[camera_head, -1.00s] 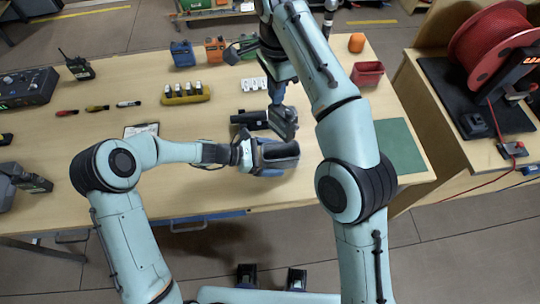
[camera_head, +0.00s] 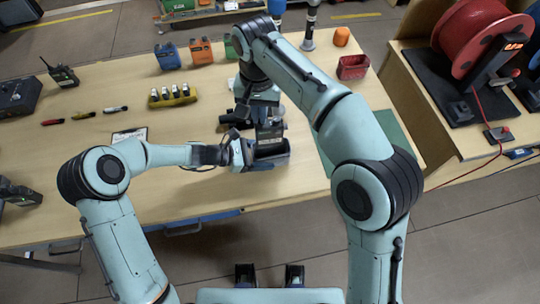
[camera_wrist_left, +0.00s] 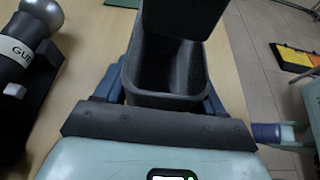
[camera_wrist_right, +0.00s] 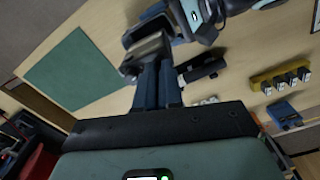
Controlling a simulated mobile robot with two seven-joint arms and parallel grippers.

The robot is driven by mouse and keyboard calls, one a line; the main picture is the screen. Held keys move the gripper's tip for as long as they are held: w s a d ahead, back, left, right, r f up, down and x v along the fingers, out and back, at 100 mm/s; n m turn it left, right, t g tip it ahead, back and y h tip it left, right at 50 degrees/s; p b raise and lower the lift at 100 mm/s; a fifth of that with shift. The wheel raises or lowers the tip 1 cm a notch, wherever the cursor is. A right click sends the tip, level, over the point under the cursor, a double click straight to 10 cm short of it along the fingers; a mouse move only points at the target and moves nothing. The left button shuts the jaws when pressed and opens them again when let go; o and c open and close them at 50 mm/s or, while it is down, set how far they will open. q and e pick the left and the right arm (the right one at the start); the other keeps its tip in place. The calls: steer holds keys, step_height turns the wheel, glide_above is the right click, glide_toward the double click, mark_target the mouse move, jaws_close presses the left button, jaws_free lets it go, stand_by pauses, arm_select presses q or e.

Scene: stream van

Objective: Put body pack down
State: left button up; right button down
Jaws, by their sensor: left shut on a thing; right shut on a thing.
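My left gripper (camera_head: 245,154) is shut on a dark open-topped container (camera_head: 271,160), held low at the table's front; it also shows in the left wrist view (camera_wrist_left: 165,72). My right gripper (camera_head: 266,118) is above it, shut on a dark grey slab-like piece (camera_head: 268,134), which may be the body pack. In the right wrist view the piece (camera_wrist_right: 148,50) sits between the blue fingertips. In the left wrist view the slab (camera_wrist_left: 185,18) stands over the container's far rim. I cannot tell whether they touch or are joined.
A black handheld microphone (camera_wrist_left: 18,62) lies close behind the container. A yellow battery holder (camera_head: 172,97), a blue pack (camera_head: 167,56) and an orange pack (camera_head: 201,52) stand farther back. A red bin (camera_head: 353,68) is at the right rear. The table's left front is clear.

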mark_target(261, 137)
step_height(261, 137, down, 10)
stand_by(0.5)
steer(key=shift+f, duration=0.15)
steer(key=c, duration=1.3)
jaws_free()
step_height(261, 137, up, 12)
steer(key=shift+s+r, duration=0.1)
steer(key=shift+r, duration=0.05)
arm_select(q)
steer(key=o, duration=1.1)
